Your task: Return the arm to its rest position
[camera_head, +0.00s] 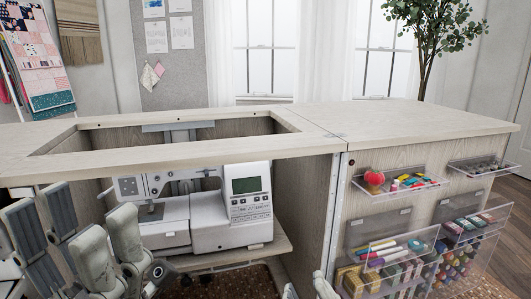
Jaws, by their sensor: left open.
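My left gripper (76,224) is at the lower left in the head view. Its pale grey fingers point up and stand apart, with nothing seen between them. It is in front of the cabinet's open bay and overlaps the left part of the white sewing machine (232,225) in the picture. Pale pieces at the bottom centre look like the tips of my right gripper (306,289). The frame's lower edge cuts off the rest, so its opening cannot be told.
The sewing cabinet's top (400,118) has a rectangular opening above the machine's shelf (245,252). Clear bins (405,185) with a red pincushion, markers and thread spools stick out from the right panel. The tabletop at right is clear.

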